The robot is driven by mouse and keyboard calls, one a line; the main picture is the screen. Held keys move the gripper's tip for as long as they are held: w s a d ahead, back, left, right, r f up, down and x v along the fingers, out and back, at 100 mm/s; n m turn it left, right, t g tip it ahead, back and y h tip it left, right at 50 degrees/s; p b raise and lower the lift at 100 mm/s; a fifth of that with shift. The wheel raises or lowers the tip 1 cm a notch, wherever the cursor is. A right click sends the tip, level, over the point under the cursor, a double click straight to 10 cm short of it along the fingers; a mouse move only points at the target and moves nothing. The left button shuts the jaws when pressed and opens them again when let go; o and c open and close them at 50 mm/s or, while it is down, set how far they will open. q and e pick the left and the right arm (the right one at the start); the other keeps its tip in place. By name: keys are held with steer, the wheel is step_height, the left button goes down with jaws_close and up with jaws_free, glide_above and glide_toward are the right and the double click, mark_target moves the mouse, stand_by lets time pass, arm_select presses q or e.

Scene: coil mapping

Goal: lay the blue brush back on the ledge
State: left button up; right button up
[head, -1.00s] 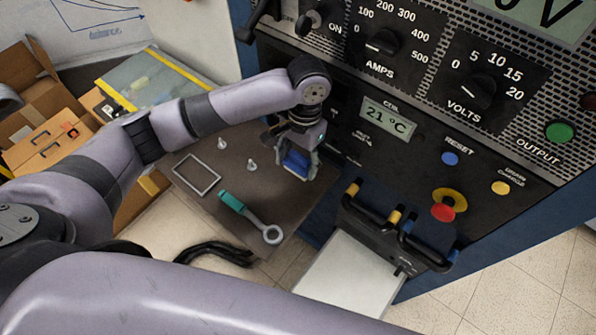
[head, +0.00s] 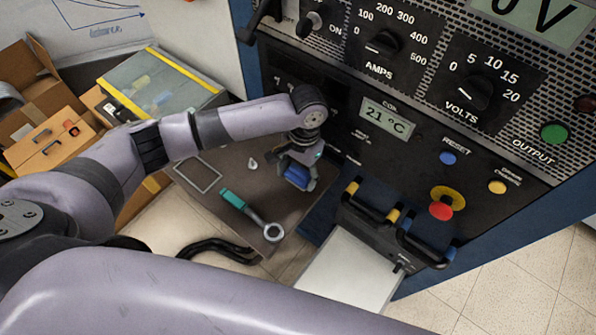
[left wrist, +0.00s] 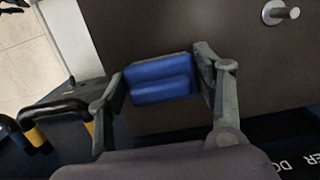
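The blue brush (head: 297,175) is between the fingers of my left gripper (head: 296,168). In the left wrist view the blue brush (left wrist: 160,78) spans the gap, with one finger of the left gripper (left wrist: 163,82) against each end. The ledge (head: 225,165) is the dark brown shelf in front of the cabinet. The brush is over the right part of this ledge, close to the cabinet. I cannot tell whether it touches the surface. My right gripper is not in view.
A teal-handled ring spanner (head: 251,214), a thin rectangular outline (head: 197,172) and a metal peg (head: 252,163) are on the ledge. The cabinet (head: 340,135) borders it on the right, with yellow-and-black handles (head: 352,188). Black cables (head: 215,250) lie below.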

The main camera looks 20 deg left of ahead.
mark_target(300, 169)
arm_select(q)
steer(key=o, duration=0.3)
steer(key=r, duration=0.5)
steer(key=w+r, duration=0.1)
steer(key=r, duration=0.1)
steer(key=shift+d+r+b, duration=0.15)
steer(key=shift+r+b, duration=0.25)
stand_by(0.4)
